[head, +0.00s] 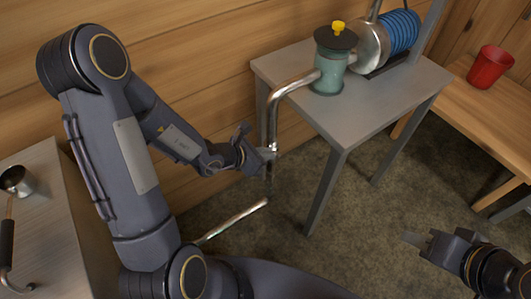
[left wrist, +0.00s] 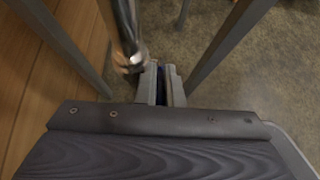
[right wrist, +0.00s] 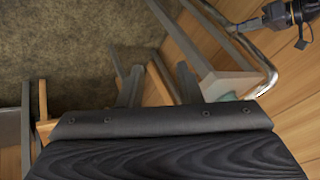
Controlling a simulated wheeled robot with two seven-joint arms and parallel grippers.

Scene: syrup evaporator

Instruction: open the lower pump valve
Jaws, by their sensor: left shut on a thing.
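A bent metal pipe (head: 273,112) runs from the teal pump body (head: 328,75) over the table's edge and down. It shows in the left wrist view (left wrist: 124,30) and right wrist view (right wrist: 262,58). My left gripper (head: 268,155) is at the pipe's lower upright part, where the lower pump valve would be. It is shut on a small dark part (left wrist: 161,85) beside the pipe, probably the valve's handle; the fingers hide most of it. My right gripper (head: 425,240) is open and empty above the floor at lower right; its fingers are apart in its wrist view (right wrist: 158,84).
The pump stands on a grey table (head: 385,108), with a yellow knob (head: 338,27) on its dark lid and a blue coil (head: 401,31) behind. A separate pipe length (head: 235,220) slants lower left. A red cup (head: 489,66) stands on a wooden bench (head: 500,118). Floor between is clear.

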